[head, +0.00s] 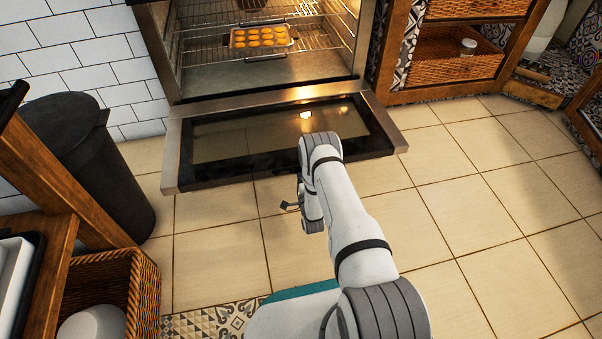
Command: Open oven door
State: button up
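The oven (262,82) stands at the top of the head view with its inside exposed. Its door (240,137) is folded down and lies out flat in front of the opening, with a dark glass panel and a metal frame. My arm reaches up from the bottom, and its upper end overlaps the door's near edge. My gripper (288,206) shows as a small dark part left of the arm, below the door's near edge. It appears apart from the door. Its fingers are too small and partly hidden to tell whether they are open.
A tray of orange rounds (262,38) sits on an oven rack. A black bin (88,160) stands left, above a wicker basket (143,300). Wooden shelving with baskets (455,62) is at upper right. The tiled floor (475,225) on the right is clear.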

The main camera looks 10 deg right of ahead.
jog(key=shift+w, duration=0.1)
jog(key=shift+c, duration=0.6)
grip_shut()
